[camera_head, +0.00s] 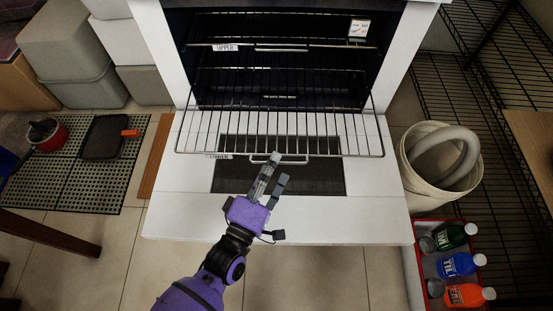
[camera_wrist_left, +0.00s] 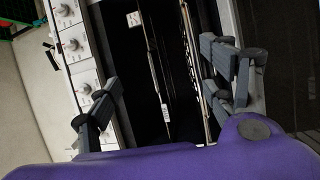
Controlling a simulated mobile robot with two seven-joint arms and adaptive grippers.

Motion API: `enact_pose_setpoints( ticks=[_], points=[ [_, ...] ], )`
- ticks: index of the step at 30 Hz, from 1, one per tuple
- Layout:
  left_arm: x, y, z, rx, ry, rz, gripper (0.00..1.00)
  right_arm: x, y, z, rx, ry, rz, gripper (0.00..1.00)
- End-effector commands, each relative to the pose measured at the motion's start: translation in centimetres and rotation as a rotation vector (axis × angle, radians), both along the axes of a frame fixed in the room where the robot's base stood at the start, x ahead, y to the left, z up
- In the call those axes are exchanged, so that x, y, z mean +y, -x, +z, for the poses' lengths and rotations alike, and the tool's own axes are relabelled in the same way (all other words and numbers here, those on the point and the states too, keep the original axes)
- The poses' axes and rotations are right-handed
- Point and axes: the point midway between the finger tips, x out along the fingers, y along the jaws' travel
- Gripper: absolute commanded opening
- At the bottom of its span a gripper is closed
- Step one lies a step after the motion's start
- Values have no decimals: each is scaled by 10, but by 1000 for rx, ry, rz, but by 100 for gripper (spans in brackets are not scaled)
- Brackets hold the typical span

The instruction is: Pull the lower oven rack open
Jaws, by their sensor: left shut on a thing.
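The lower oven rack (camera_head: 330,148), a wire grid, sticks out of the oven above the open white door (camera_head: 185,215). Its front bar carries a small wire handle (camera_head: 258,160) and a white label (camera_head: 217,155), partly legible. My left gripper (camera_head: 278,166) is at that handle and shut on it; the fingers hide part of it. In the left wrist view the two fingers (camera_wrist_left: 165,95) stand apart, and the exact contact is hard to see. The upper rack (camera_head: 290,48), labelled UPPER, is inside the dark oven. My right gripper is not in view.
A white bucket (camera_head: 410,165) with a grey hose and a red crate (camera_head: 415,265) of bottles stand right of the door. Grey bins (camera_head: 70,55) and a perforated mat (camera_head: 50,185) are at left. Tiled floor before the door is clear. Oven knobs (camera_wrist_left: 74,45) show in the wrist view.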

Motion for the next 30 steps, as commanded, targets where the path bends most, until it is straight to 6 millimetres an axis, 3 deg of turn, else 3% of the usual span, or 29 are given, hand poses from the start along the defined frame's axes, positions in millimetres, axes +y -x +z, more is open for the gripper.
enact_pose_setpoints(
  ticks=[1, 3, 15, 30],
  points=[
    [1, -1, 13, -30, 8, 3, 48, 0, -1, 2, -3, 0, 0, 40],
    [3, 4, 11, -27, 8, 3, 25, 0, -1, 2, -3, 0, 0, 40],
    [13, 26, 2, -16, 8, 3, 25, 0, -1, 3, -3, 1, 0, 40],
    [13, 27, 1, -13, 10, 3, 25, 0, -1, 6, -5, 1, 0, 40]
  ],
)
